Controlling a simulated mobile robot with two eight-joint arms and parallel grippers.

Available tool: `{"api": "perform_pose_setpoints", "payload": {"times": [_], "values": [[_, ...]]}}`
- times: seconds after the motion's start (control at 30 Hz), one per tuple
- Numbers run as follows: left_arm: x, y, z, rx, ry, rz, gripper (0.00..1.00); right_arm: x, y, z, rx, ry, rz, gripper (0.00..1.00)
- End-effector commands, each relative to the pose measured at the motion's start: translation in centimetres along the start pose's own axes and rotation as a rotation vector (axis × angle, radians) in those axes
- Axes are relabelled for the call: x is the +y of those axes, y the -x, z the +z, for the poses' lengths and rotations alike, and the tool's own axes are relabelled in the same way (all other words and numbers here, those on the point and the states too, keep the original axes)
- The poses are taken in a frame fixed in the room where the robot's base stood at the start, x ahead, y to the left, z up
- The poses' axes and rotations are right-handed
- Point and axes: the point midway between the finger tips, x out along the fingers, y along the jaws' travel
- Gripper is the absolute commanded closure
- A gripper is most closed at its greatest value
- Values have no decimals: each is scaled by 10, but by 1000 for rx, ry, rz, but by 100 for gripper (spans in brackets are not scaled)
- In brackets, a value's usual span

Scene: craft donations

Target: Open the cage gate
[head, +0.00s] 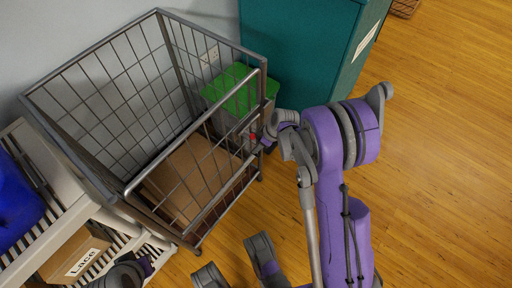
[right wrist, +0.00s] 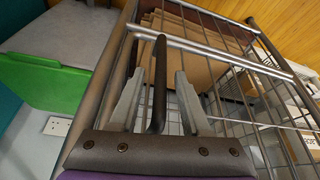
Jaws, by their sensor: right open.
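The grey wire cage (head: 105,122) stands against the wall. Its gate (head: 203,122), a barred panel on the side facing me, looks closed in line with the posts. A small red part (head: 252,138) shows at the gate's right post. My right gripper (head: 262,141) is at that post, partly hidden by its own wrist. In the right wrist view my right gripper (right wrist: 158,92) is open, with one finger on each side of a dark upright bar (right wrist: 158,75); contact cannot be told. A dark and purple part, perhaps my left gripper (head: 125,273), shows at the bottom edge; its fingers are unclear.
Flat cardboard (head: 190,178) lies inside the cage. A bin with a green lid (head: 240,90) and a teal cabinet (head: 298,50) stand behind and right. A shelf with a box labelled Lace (head: 78,255) is at left. Wooden floor (head: 445,150) is clear at right.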

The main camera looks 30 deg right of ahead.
Motion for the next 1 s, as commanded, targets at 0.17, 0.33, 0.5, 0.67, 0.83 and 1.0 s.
{"api": "perform_pose_setpoints", "payload": {"times": [0.17,0.33,0.5,0.67,0.83,1.0], "values": [[0,-6,2,-2,0,0,100,0,-19,0,-1,0,0,53],[0,-7,2,-2,0,0,100,0,-22,0,-1,0,1,53],[0,-7,2,-2,0,0,100,0,-22,0,-1,0,1,53],[0,-7,2,-2,0,0,100,0,-22,0,-1,0,1,80],[0,-7,2,-2,0,0,100,0,-22,0,-1,-1,1,100],[0,-7,2,-2,0,0,100,0,-22,0,-1,-1,1,100]]}}
